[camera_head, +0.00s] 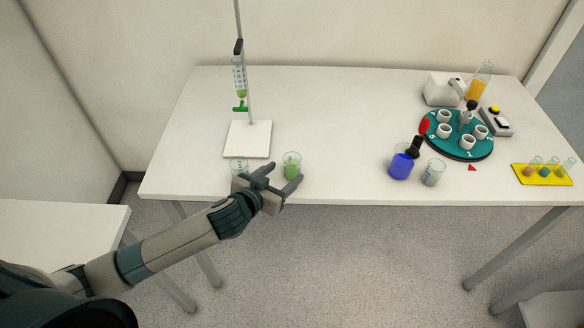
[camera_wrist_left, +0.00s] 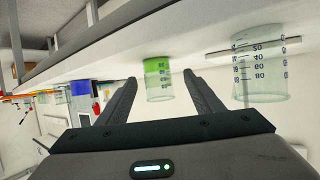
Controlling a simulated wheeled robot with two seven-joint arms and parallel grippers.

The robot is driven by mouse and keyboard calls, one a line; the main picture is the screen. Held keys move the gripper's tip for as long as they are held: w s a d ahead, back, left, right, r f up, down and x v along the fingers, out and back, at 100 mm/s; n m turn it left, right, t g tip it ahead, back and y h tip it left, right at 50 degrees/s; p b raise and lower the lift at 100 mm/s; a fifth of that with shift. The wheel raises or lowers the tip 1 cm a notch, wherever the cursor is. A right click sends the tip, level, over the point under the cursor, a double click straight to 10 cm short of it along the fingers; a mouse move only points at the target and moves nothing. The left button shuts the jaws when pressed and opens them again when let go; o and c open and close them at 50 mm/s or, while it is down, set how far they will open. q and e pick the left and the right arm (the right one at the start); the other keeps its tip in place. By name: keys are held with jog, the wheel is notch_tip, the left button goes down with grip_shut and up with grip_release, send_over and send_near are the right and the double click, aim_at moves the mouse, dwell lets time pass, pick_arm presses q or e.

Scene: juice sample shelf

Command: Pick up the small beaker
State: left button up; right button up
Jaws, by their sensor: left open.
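A small beaker (camera_head: 292,168) with green liquid stands upright near the table's front edge, below the stand. My left gripper (camera_head: 280,178) is open, low at the front edge, with its fingers pointing toward this beaker. In the left wrist view the picture is upside down, and the green beaker (camera_wrist_left: 158,83) appears in the gap between the two open fingers (camera_wrist_left: 160,76), with nothing gripped. A clear beaker (camera_head: 238,166) with markings stands to the left, partly behind the gripper; it looks larger in the wrist view (camera_wrist_left: 262,75). My right gripper is not in view.
A stand with a white base (camera_head: 247,139) holds a syringe-like tube (camera_head: 239,78) behind the beakers. To the right are a blue flask (camera_head: 401,166), another clear beaker (camera_head: 433,173), a teal turntable with cups (camera_head: 458,151) and a yellow rack (camera_head: 541,175). The mid-table is clear.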

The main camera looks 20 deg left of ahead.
aim_at(288, 173)
pick_arm(q)
jog(key=shift+w+d+f+b, duration=0.15)
jog(key=shift+w+f+b, duration=0.1)
jog(key=shift+w+b, duration=0.2)
jog(key=b+x, duration=0.2)
jog(key=x, duration=0.1)
jog(key=shift+w+d+f, duration=0.15)
jog(key=shift+f, duration=0.1)
jog(key=shift+w+d+b, duration=0.1)
jog(key=shift+w+b, duration=0.2)
jog(key=shift+w, duration=0.05)
jog(key=shift+c, duration=0.7)
jog(key=c, duration=1.1)
